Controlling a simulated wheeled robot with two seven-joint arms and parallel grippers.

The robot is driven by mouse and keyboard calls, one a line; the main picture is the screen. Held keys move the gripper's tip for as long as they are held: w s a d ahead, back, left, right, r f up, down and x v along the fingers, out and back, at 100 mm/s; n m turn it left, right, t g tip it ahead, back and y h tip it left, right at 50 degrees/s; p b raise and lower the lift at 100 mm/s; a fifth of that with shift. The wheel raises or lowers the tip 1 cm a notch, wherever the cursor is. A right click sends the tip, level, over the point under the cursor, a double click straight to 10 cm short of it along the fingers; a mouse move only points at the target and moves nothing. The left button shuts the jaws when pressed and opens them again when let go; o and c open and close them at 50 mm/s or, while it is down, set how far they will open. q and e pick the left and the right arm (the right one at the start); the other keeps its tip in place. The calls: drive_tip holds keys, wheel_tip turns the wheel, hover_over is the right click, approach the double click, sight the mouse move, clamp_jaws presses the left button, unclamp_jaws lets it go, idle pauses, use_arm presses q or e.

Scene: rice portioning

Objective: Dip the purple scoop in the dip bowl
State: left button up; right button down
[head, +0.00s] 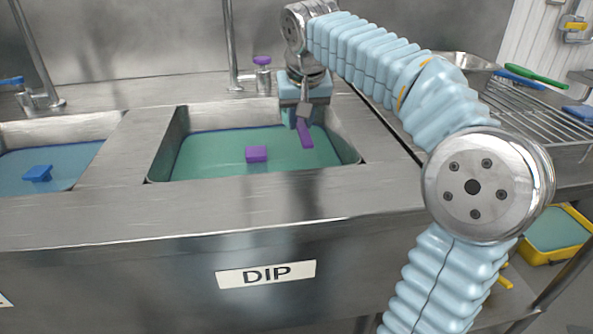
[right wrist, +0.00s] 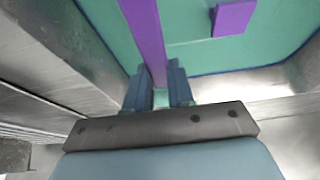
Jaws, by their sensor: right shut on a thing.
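The dip bowl (head: 355,154) is a steel sink basin with green liquid, behind a front panel labelled DIP. My right gripper (head: 302,115) is over the basin's back right part, pointing down, shut on a long purple handle, which I take as the purple scoop (head: 306,136). In the right wrist view, the fingers (right wrist: 157,82) close around the scoop's handle (right wrist: 144,30), which runs out of the top edge. A separate-looking purple block (head: 257,154) shows at the liquid in the middle; it also shows in the right wrist view (right wrist: 233,17). Whether it joins the scoop is unclear. My left gripper is out of view.
A second basin with a blue block (head: 38,173) lies to the left, past a steel divider (head: 112,150). A tap with a purple knob (head: 262,60) stands behind. A wire rack (head: 530,115) with blue and green handles is at right. A yellow bin (head: 560,240) sits below.

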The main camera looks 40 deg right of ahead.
sight(301, 122)
drive_tip(key=shift+r, duration=3.95)
